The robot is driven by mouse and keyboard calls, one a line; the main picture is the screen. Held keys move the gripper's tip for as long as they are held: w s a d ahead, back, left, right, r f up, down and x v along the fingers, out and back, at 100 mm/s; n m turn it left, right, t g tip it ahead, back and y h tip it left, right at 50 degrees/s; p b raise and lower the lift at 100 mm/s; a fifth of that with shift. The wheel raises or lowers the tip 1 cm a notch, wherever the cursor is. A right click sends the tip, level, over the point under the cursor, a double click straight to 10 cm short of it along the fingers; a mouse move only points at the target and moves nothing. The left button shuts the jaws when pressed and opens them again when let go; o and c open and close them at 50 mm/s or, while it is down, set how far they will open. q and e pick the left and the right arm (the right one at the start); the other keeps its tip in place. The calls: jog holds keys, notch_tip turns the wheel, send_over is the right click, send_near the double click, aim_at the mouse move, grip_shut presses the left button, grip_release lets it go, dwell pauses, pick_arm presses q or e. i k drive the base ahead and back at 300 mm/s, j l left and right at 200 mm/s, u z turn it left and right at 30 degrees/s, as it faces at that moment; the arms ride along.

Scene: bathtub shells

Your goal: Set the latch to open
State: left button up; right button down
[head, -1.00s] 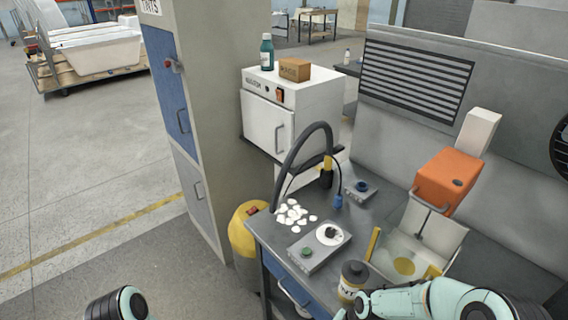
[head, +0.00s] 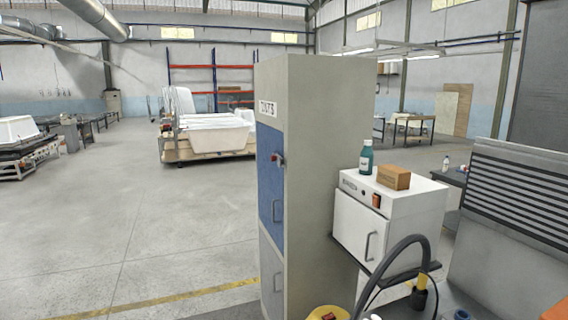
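A red latch (head: 278,159) sits on the blue upper door (head: 270,195) of a tall grey cabinet (head: 318,190) in the middle of the head view. The latch is small here, and I cannot tell its setting. The blue door looks closed and has a bar handle (head: 276,211) below the latch. Neither of my grippers shows in the head view.
A white oven (head: 372,235) with a green bottle (head: 367,157) and a cardboard box (head: 394,177) stands right of the cabinet. A black hose (head: 398,252) rises in front of it. Bathtub shells (head: 213,134) lie on a pallet behind. The floor (head: 150,230) left of the cabinet is clear.

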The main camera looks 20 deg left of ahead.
aim_at(272, 157)
jog(key=i+j, duration=0.2)
jog(key=j, duration=0.15)
jog(key=i+j+z, duration=0.1)
jog(key=i+j, duration=0.25)
jog(key=j, duration=0.35)
jog(key=i+j, duration=0.2)
jog(key=j, duration=0.15)
jog(key=i+j+z, duration=0.1)
jog(key=j, duration=0.25)
jog(key=i+j, duration=0.25)
jog(key=i+j+z, duration=0.1)
jog(key=j, duration=0.35)
jog(key=i, duration=0.05)
